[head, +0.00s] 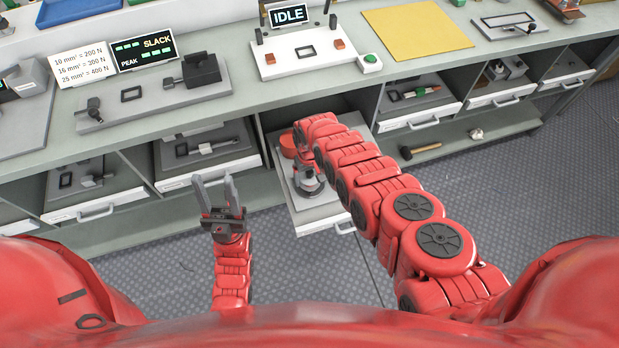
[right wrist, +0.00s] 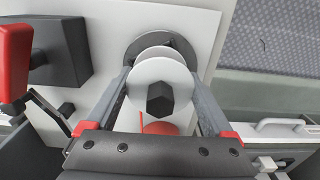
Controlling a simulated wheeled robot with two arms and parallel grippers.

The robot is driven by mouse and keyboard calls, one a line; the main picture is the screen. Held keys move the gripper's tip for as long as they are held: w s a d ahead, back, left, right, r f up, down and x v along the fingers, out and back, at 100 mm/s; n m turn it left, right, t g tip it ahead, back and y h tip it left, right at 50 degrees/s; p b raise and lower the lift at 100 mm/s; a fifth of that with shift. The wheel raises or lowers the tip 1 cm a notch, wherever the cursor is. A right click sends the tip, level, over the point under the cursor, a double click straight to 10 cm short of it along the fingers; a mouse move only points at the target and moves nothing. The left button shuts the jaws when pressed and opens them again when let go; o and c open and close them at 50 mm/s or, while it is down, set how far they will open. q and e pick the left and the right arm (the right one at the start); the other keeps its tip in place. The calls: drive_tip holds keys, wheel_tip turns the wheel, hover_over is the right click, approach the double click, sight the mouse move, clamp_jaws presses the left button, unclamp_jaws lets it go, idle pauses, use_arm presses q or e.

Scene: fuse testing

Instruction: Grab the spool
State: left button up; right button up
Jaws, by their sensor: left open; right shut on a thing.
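The spool (right wrist: 158,72) shows in the right wrist view as pale round discs with a black hexagonal hub, in front of a dark round base on a light panel. My right gripper (right wrist: 160,78) has a finger on each side of it and is shut on it. In the head view my right gripper (head: 310,186) points down into the open drawer (head: 318,219), and the wrist hides most of the spool. My left gripper (head: 218,190) is open and empty, left of that drawer and in front of the bench.
A red part (head: 287,146) sits in the drawer beside my right wrist. The bench top (head: 245,90) holds several fixtures and an IDLE display (head: 288,14). Other drawers with handles (head: 96,214) flank the open one. Free floor (head: 520,185) lies at the right.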

drive_tip(key=c, duration=0.4)
drive_tip(key=shift+o, duration=0.2)
drive_tip(key=shift+r, duration=0.15)
